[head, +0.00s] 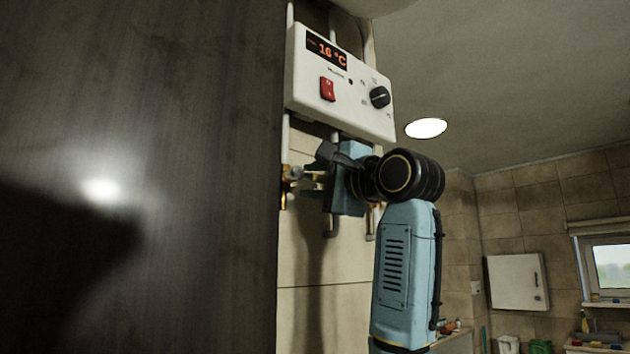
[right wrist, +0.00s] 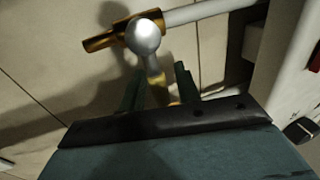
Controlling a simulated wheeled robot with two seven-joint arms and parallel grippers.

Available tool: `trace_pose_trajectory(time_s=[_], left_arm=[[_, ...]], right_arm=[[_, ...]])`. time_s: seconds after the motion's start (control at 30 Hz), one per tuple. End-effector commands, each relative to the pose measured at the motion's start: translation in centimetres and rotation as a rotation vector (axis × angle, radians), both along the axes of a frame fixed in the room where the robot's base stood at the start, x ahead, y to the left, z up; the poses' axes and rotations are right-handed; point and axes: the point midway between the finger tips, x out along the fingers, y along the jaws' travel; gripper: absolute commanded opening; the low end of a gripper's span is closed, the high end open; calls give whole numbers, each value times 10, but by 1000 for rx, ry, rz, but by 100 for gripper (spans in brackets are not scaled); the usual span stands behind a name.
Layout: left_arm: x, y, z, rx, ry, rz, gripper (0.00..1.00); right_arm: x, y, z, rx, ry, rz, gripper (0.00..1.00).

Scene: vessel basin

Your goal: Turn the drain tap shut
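The drain tap shows in the right wrist view as a brass fitting on a light pipe, with a round silver knob (right wrist: 143,38) and a yellowish stem (right wrist: 157,84) below it. In the head view the brass and silver tap (head: 285,188) sits on a pipe below the white control box, partly hidden by a dark panel and my gripper. My right gripper (right wrist: 159,82) has its two fingers apart, one on each side of the stem. I cannot tell whether either finger touches it. My left gripper is out of view.
The white control box (head: 338,87) with a lit display, red switch and black dial hangs close above my right gripper. A large dark panel (head: 140,180) fills the left of the head view. A wall cabinet (head: 517,281) and window (head: 608,262) are farther back.

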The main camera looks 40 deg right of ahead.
Motion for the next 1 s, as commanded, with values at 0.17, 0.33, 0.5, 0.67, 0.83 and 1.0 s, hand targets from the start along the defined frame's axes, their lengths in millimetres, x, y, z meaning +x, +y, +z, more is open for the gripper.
trace_pose_trajectory(time_s=[0.17,0.33,0.5,0.67,0.83,1.0], left_arm=[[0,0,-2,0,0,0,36],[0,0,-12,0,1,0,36],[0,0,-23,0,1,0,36],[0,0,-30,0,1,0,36],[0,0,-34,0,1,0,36],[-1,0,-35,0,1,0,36]], right_arm=[[-6,-1,-1,-1,-4,0,33],[-33,-3,-7,0,-7,-1,33],[-72,-6,-15,0,-7,-1,33],[-104,-8,-21,0,-5,-1,33],[-124,-9,-25,0,-2,0,33],[-131,-10,-26,0,0,0,33]])
